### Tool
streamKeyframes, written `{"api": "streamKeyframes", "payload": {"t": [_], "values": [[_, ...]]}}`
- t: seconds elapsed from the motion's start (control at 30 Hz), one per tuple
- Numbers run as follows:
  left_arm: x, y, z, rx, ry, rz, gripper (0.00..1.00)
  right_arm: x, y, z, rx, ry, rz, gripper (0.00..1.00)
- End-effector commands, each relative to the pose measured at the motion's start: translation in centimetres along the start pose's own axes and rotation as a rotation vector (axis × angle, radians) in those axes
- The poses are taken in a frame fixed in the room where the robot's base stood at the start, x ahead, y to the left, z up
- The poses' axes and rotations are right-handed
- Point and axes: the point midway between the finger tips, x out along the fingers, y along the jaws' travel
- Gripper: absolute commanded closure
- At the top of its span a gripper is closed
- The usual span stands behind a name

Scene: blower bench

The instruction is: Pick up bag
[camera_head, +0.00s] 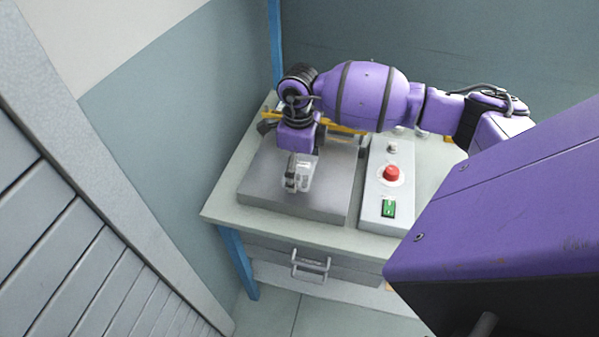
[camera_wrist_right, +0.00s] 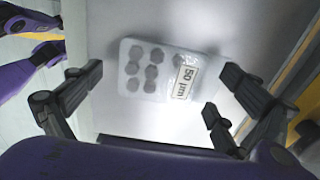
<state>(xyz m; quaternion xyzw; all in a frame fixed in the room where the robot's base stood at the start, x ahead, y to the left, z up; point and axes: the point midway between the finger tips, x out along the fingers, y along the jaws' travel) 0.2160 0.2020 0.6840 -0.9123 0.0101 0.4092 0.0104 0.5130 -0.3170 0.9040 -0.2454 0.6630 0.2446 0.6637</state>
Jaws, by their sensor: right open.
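The bag (camera_wrist_right: 158,72) is a clear flat pouch with several grey round pieces inside and a white label reading "50 µm". It lies on the grey slab (camera_head: 260,190) on the bench. My right gripper (camera_head: 297,178) is over the slab, pointing down. In the right wrist view, its dark fingers (camera_wrist_right: 157,92) are open and spread on either side of the bag, with no grip on it. In the head view the bag and the fingertips overlap in one pale patch and are hard to separate.
A control box with a red button (camera_head: 391,173) and green switch (camera_head: 388,208) stands right of the slab. The bench (camera_head: 222,207) has a drawer handle (camera_head: 310,264) in front. A slatted grey panel (camera_head: 70,250) is at left.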

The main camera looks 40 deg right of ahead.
Motion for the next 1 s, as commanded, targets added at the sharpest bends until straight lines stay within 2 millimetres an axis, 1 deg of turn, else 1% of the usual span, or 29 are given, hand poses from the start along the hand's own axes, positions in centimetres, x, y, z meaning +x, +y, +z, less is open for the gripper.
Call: {"api": "streamKeyframes", "payload": {"t": [0.07,0.47,0.77,0.87,1.0], "values": [[0.0,0.0,0.1,0.001,-0.002,0.0,1.0,0.0,0.0,0.0,0.0,0.0,0.0,0.04],[0.0,-0.2,0.1,0.001,0.0,-0.002,1.0,-0.1,0.0,0.0,0.001,0.0,0.0,0.57],[0.0,-0.2,0.1,0.001,0.001,-0.004,1.0,-0.4,0.0,0.0,0.001,0.0,0.0,0.58],[0.0,-0.3,0.0,0.001,0.001,-0.004,1.0,-1.1,-0.1,0.0,0.001,-0.001,0.0,0.58],[0.0,-0.3,0.1,0.001,0.0,-0.004,1.0,-3.2,-0.1,0.1,0.0,-0.002,-0.002,0.58]]}}
